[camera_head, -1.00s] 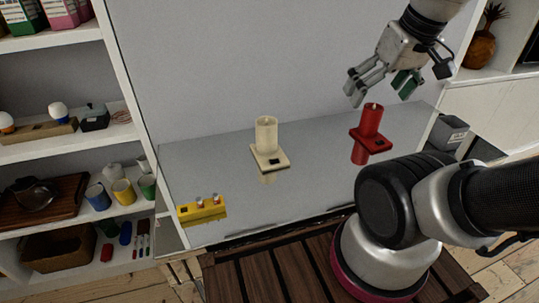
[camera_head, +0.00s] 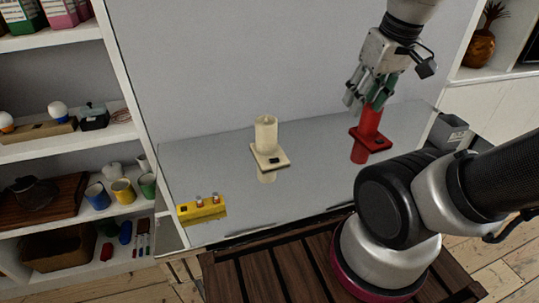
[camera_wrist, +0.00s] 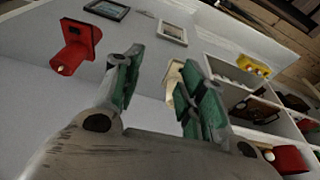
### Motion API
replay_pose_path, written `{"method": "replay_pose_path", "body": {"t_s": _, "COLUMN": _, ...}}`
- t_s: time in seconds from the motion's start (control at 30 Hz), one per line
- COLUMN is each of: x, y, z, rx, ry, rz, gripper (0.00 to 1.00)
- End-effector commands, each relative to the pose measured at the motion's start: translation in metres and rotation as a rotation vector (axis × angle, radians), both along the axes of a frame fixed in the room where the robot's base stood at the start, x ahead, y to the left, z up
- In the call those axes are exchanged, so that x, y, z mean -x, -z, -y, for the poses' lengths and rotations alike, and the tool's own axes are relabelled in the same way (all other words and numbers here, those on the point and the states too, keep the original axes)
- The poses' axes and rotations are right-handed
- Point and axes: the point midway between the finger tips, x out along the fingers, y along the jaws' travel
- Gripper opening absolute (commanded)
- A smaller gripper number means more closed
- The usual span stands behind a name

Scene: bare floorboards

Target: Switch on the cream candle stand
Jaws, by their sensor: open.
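In the wrist view the cream candle stand (camera_wrist: 172,78) shows between my fingers, partly hidden by the right one. My gripper (camera_head: 365,98) is open and empty, up and to the right of the cream stand. In the head view it overlaps the top of the red candle stand (camera_head: 370,126). My gripper also shows in the wrist view (camera_wrist: 158,88), with green finger pads apart.
The red candle stand also shows at upper left in the wrist view (camera_wrist: 75,47). A yellow block (camera_head: 202,208) with small knobs sits at the table's front left. A white shelf (camera_head: 75,150) with cups stands left. Bare grey tabletop (camera_head: 315,170) lies between the two stands.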

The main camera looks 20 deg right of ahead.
Motion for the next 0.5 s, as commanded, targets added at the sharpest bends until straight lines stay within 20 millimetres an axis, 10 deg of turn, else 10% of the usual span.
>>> {"method": "replay_pose_path", "body": {"t_s": 0.17, "x": -0.030, "y": 0.023, "z": -0.022, "rx": 0.001, "ry": -0.076, "rz": -0.135, "gripper": 0.02}}
{"method": "replay_pose_path", "body": {"t_s": 0.5, "x": -0.098, "y": 0.074, "z": -0.079, "rx": 0.026, "ry": -0.502, "rz": -0.286, "gripper": 0.00}}
